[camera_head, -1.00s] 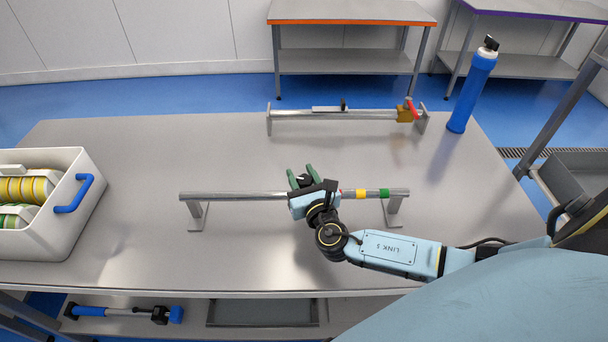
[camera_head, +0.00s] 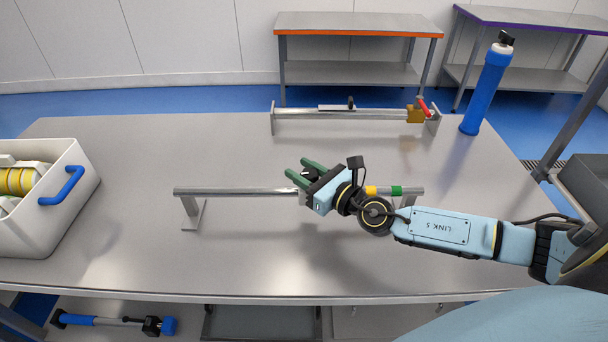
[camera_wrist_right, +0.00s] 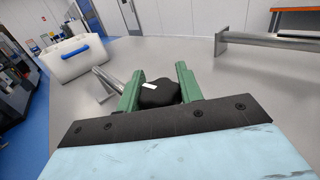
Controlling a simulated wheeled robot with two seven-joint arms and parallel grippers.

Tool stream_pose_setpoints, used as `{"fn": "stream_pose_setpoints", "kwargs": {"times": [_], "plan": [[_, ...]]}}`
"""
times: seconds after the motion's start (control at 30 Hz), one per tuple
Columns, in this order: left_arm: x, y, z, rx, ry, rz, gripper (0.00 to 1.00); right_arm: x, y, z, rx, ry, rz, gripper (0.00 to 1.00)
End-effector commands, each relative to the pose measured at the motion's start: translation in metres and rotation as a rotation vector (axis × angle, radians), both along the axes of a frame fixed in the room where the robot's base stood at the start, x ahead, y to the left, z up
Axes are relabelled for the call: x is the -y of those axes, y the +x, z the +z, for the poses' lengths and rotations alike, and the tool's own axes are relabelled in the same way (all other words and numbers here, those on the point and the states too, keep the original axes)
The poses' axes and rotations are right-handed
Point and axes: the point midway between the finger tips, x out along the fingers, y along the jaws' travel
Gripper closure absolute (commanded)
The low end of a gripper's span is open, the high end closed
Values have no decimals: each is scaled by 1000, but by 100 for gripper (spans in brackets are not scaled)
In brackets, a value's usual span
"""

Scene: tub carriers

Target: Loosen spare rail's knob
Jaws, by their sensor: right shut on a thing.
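A silver rail (camera_head: 235,191) with yellow and green bands stands on two feet across the middle of the bench. My right gripper (camera_head: 297,170) is at this rail, left of the bands, its green fingers pointing left and back. In the right wrist view its fingers close on the sides of a black knob (camera_wrist_right: 158,94) with a small white mark. The knob's base and part of the rail are hidden behind the gripper. A second rail (camera_head: 370,115) stands farther back, with a brass block (camera_head: 415,114) and a red lever (camera_head: 427,107). My left gripper is out of view.
A white tub (camera_head: 50,215) with a blue handle and yellow rolls stands at the left. A blue cylinder (camera_head: 483,95) stands at the back right corner. A blue and black tool (camera_head: 110,321) lies on the lower shelf. The bench between the rails is mostly clear.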

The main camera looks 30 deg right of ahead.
Motion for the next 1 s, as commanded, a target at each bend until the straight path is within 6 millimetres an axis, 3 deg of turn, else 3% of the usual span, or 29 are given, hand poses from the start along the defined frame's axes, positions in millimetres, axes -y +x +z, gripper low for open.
{"fn": "stream_pose_setpoints", "kwargs": {"times": [0.33,0.37,0.5,0.83,1.0], "plan": [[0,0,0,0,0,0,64,1,1,2,4,0,-1,87],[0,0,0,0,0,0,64,1,1,2,5,0,-1,60],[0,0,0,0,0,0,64,0,1,2,4,0,0,42],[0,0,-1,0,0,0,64,1,-2,0,1,0,0,42],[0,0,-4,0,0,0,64,6,-18,-2,-2,-1,0,42]]}}
